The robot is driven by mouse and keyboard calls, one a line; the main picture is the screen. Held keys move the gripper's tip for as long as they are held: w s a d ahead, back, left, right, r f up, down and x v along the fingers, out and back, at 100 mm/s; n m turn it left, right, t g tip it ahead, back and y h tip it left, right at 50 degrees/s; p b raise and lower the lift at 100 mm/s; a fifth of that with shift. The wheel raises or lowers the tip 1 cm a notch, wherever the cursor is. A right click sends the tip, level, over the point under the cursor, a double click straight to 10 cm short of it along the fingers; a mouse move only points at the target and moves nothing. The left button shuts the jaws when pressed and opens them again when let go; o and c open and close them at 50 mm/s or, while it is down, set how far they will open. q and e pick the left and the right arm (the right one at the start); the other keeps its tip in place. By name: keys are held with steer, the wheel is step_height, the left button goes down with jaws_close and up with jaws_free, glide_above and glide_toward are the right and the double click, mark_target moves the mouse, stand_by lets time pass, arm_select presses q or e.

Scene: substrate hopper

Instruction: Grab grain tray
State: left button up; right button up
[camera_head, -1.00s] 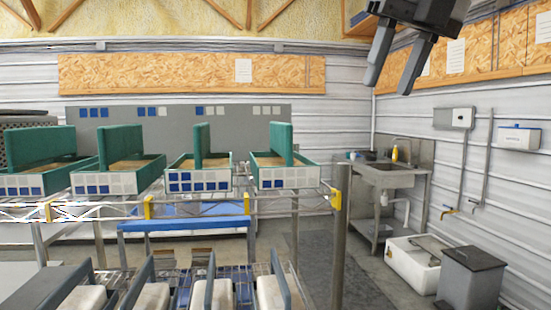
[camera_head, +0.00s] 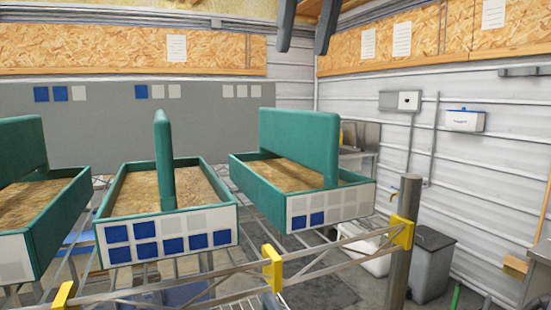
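Green trays filled with tan grain stand in a row on a wire rack. The right tray (camera_head: 330,207) has a white front with two blue squares and a tall green divider. The middle tray (camera_head: 167,240) has more blue squares on its front. The left tray (camera_head: 15,255) is cut off by the picture edge. My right gripper (camera_head: 304,45) hangs at the top of the view, above and behind the right tray as seen here. Its two dark fingers are apart with nothing between them. My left gripper is not in view.
The wire rack (camera_head: 345,248) has yellow clips and a grey post (camera_head: 402,240) at its right front corner. A grey bin (camera_head: 431,265) and a white basin (camera_head: 365,250) stand on the floor beyond. A grey panel (camera_head: 100,125) is behind the trays.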

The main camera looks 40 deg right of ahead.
glide_above(287, 131)
steer(key=f, duration=0.7)
steer(key=shift+s+d+f, duration=0.25)
steer(key=shift+s+d, duration=0.05)
steer(key=shift+d, duration=0.1)
steer(key=shift+x, duration=2.8)
steer(key=shift+s+a, duration=0.15)
steer(key=shift+a, duration=0.05)
jaws_close()
